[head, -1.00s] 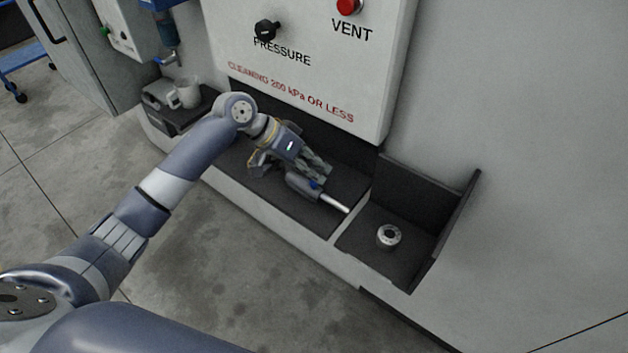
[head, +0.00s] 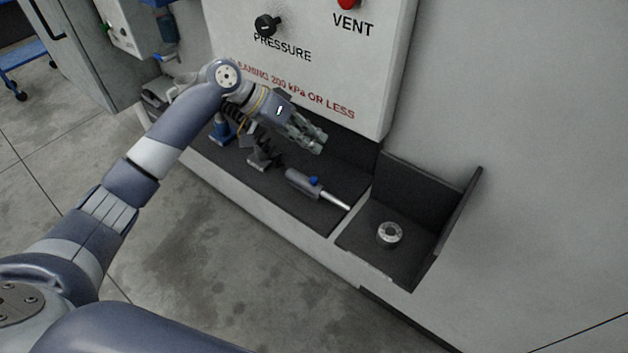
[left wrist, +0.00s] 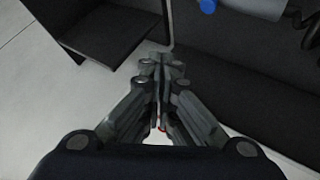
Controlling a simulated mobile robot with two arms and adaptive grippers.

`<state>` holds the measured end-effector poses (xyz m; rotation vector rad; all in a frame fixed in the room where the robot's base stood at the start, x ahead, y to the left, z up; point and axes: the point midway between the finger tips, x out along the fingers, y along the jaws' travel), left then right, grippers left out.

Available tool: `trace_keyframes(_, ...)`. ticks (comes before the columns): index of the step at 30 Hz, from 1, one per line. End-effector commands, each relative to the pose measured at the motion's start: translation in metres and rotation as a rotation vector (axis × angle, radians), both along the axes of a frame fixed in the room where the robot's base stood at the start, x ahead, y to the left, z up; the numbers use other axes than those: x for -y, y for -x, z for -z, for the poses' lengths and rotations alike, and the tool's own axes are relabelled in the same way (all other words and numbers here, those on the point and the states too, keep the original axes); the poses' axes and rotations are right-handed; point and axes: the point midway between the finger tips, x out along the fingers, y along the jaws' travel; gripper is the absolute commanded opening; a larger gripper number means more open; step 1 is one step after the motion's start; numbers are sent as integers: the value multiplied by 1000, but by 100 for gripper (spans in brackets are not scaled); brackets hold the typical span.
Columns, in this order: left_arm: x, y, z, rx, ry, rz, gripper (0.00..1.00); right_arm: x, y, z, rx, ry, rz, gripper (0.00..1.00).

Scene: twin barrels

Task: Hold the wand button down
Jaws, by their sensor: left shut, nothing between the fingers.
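The wand (head: 331,196) lies on the dark shelf, with a grey-blue grip, a blue button (head: 314,181) on top and a pale metal nozzle pointing right. My left gripper (head: 318,143) is shut and empty, held above and behind the wand, apart from it. In the left wrist view the closed fingers (left wrist: 160,70) point at the shelf, and part of the wand with its blue button (left wrist: 208,5) shows at the top edge. My right gripper is in neither view.
A round metal part (head: 389,234) sits in the open bay (head: 362,243) to the right of the wand. The panel above carries a black pressure knob (head: 267,25) and a red vent button (head: 347,3). A grey holder (head: 262,157) stands left of the wand.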

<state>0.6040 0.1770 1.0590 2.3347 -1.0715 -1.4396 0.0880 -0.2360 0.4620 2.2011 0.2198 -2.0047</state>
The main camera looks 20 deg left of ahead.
Motion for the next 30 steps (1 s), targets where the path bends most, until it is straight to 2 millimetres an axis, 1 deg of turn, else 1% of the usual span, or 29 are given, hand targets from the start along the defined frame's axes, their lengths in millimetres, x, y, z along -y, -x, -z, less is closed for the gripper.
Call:
trace_keyframes(1, 0, 0, 9, 0, 0, 0, 0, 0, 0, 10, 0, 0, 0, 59)
trace_keyframes(13, 0, 0, 57, 2, -1, 0, 0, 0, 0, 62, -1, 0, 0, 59)
trace_keyframes(18, 0, 0, 72, -2, 1, 0, 0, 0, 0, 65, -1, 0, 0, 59)
trace_keyframes(21, 0, 0, 77, 0, 0, 0, 0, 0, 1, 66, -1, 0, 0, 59)
trace_keyframes(30, 0, 0, 78, 1, 0, 1, 0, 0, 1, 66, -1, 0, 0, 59)
